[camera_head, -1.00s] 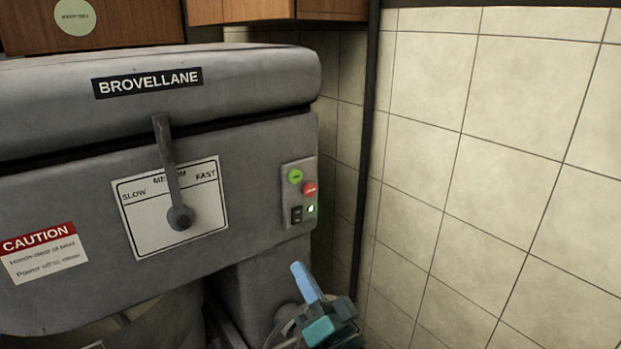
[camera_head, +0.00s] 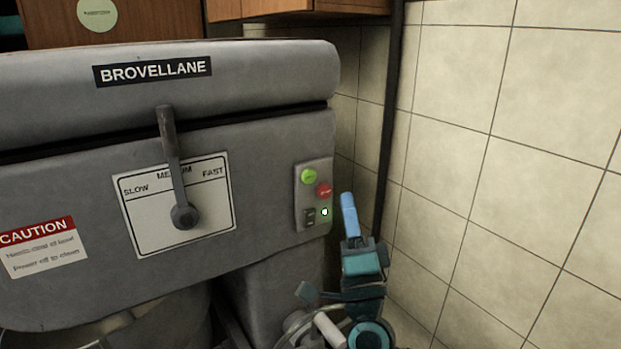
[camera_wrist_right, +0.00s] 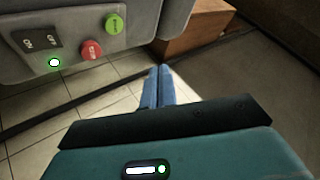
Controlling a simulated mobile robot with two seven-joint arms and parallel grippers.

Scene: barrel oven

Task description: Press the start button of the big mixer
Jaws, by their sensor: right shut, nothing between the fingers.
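The big mixer (camera_head: 270,150) is a grey machine labelled BROVELLANE, filling the left and middle of the head view. Its control panel at the right end carries a green button (camera_head: 309,176), a red button (camera_head: 324,190) just below it, a black switch (camera_head: 310,215) and a lit lamp (camera_head: 325,212). In the right wrist view the green button (camera_wrist_right: 114,23) and the red button (camera_wrist_right: 91,49) are at upper left. My right gripper (camera_head: 347,196) is shut and empty, its blue fingers pointing up, right of and below the buttons and apart from them. My left gripper is not in view.
A speed lever (camera_head: 171,165) stands on the mixer front at MEDIUM on a white plate. A caution label (camera_head: 40,247) is at the left. A tiled wall (camera_head: 480,180) and a dark vertical pipe (camera_head: 388,130) are at the right. Wooden cabinets (camera_head: 300,8) hang above.

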